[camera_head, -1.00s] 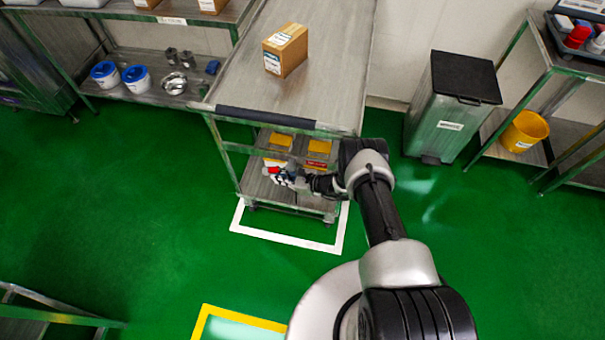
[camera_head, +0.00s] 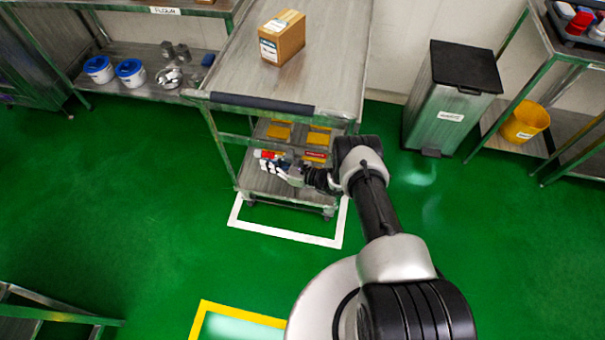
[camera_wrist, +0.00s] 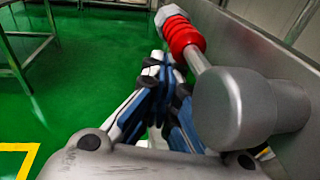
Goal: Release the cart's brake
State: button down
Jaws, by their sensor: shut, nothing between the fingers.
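The metal cart (camera_head: 325,75) stands in front of me, and its side panel (camera_wrist: 250,40) fills the right of the wrist view. The brake lever (camera_wrist: 200,65) sticks out along that panel: a silver rod with a red ribbed collar (camera_wrist: 184,36), a hexagonal tip and a large round grey pivot. Its red part (camera_head: 264,154) shows small at the cart's front in the head view. My gripper (camera_wrist: 158,70) is shut and empty, its blue-and-white fingers just left of the lever. I cannot tell whether they touch it. In the head view my gripper (camera_head: 272,166) is low at the cart's front.
A cardboard box (camera_head: 283,40) sits on the cart top; yellow-topped boxes (camera_head: 318,135) are on lower shelves. A white floor outline (camera_head: 280,234) surrounds the cart's base. A grey bin (camera_head: 450,100) stands right. Shelving with buckets (camera_head: 130,72) is behind left. Open green floor lies left.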

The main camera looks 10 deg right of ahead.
dwell(0.4)
jog(key=v, duration=1.2)
jog(key=shift+r, duration=0.1)
